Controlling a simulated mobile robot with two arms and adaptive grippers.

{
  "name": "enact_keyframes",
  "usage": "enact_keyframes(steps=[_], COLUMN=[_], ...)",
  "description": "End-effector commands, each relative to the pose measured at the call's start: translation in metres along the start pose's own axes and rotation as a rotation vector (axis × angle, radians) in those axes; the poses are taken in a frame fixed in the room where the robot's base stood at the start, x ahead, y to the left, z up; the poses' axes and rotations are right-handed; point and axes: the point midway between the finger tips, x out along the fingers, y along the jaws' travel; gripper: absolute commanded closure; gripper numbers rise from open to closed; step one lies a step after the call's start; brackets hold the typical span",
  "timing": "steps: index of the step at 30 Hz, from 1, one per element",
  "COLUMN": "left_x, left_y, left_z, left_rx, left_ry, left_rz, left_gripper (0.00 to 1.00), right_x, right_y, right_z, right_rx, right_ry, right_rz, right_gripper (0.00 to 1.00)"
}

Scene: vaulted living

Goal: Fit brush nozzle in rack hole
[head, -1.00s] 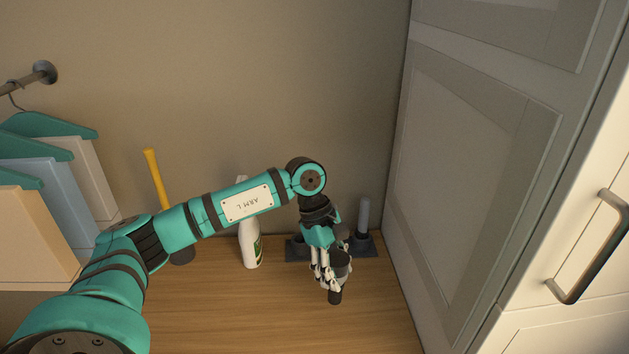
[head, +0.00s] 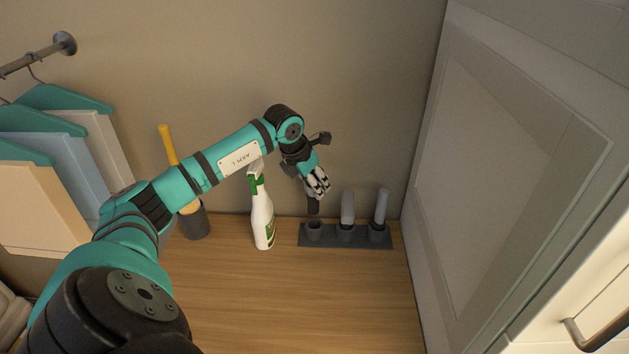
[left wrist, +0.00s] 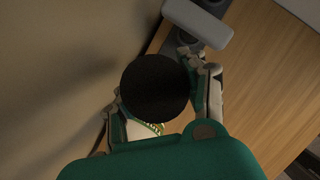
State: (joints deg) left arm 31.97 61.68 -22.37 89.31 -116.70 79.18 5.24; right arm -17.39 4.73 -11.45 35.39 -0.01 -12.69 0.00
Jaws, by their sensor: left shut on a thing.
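My left gripper (head: 317,188) is shut on the dark brush nozzle (head: 313,206), whose lower end points down. In the left wrist view the nozzle (left wrist: 155,88) shows as a round black end between the fingers (left wrist: 205,90). The dark grey rack (head: 320,242) stands on the wooden surface near the wall. Its left hole (head: 314,225) looks empty, and the nozzle's lower end is just above it, seemingly apart. The other two holes hold a middle grey nozzle (head: 347,207) and a right grey nozzle (head: 381,206). My right gripper is not in view.
A yellow-handled brush in a dark holder (head: 194,222) stands further left. A grey cabinet panel (head: 500,180) rises on the right. The wooden surface (head: 300,300) in front is clear.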

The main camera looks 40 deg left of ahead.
Motion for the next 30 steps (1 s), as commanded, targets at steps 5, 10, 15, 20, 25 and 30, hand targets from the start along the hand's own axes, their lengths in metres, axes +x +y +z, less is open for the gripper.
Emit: enact_keyframes(steps=[5,10,15,20,25,30], left_x=[0.017,0.032,0.046,0.057,0.061,0.061], left_y=[-0.001,-0.001,-0.001,-0.001,-0.001,-0.001], left_z=[-0.007,-0.013,-0.019,-0.024,-0.025,-0.025], left_rx=[0.000,0.000,0.001,0.001,0.002,0.002], left_ry=[0.000,0.001,0.000,0.000,0.000,0.000], left_rz=[-0.001,-0.003,-0.002,-0.002,-0.002,-0.002], left_gripper=[0.89,0.89,0.89,0.89,0.89,0.89], right_x=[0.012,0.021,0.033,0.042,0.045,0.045], right_y=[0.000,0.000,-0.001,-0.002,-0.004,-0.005], right_z=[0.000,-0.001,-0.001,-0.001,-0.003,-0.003], right_rx=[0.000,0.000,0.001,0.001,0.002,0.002], right_ry=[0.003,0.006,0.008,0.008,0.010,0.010], right_rz=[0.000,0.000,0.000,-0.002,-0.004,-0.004], right_gripper=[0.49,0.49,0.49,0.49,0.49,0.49])
